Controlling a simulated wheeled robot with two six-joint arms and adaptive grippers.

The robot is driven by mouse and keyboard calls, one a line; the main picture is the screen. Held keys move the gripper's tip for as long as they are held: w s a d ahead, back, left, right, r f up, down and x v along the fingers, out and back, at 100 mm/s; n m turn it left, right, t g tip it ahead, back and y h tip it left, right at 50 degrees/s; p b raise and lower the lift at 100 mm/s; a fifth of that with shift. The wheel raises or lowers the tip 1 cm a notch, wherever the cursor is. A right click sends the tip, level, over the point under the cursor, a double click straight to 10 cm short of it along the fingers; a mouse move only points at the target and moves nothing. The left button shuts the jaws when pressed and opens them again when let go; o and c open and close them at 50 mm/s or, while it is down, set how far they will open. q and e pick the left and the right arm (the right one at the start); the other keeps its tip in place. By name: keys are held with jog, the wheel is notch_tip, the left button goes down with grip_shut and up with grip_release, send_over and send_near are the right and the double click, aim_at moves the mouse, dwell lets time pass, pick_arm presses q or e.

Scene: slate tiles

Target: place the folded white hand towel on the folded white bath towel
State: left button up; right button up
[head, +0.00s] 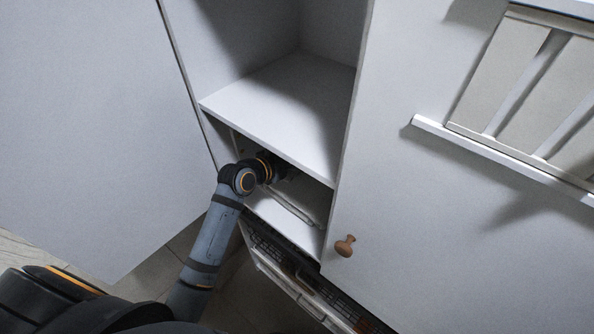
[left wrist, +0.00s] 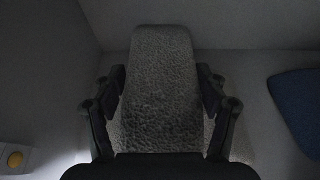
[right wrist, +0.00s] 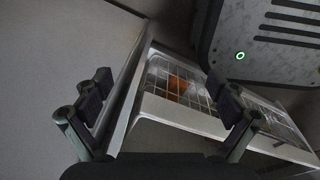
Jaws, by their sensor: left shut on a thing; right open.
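My left gripper (left wrist: 161,84) is shut on the folded white hand towel (left wrist: 162,95), a long, fuzzy towel that looks grey in the dim light. In the head view, my left arm reaches into the cabinet's lower compartment, and the gripper (head: 284,172) is partly hidden under the shelf. A pale, flat folded edge, apparently the bath towel (head: 292,206), lies in that compartment. Paler cloth (left wrist: 242,148) shows beside and beneath the hand towel; I cannot tell whether they touch. My right gripper (right wrist: 160,88) is open and empty, outside the head view.
A shelf (head: 285,105) roofs the compartment, with side walls close by. A dark blue thing (left wrist: 298,105) lies right of the towel. A cabinet door with a wooden knob (head: 345,246) stands at right. A pulled-out wire basket (right wrist: 180,95) holding something orange is below.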

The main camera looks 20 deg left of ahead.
pick_arm(q)
jog(key=f, duration=0.2)
jog(key=shift+s+a+f, duration=0.2)
jog(key=shift+f, duration=0.1)
notch_tip(320, 180, down, 4)
jog(key=shift+w+d+r+b, duration=0.1)
jog(key=shift+w+r+b, duration=0.05)
jog(key=shift+b, duration=0.15)
jog(key=shift+f, duration=0.2)
jog(key=o, duration=1.2)
jog(key=shift+c, duration=0.2)
jog(key=shift+r, duration=0.2)
jog(key=p+v, duration=0.2)
jog(key=v, duration=1)
jog(key=shift+p, duration=0.4)
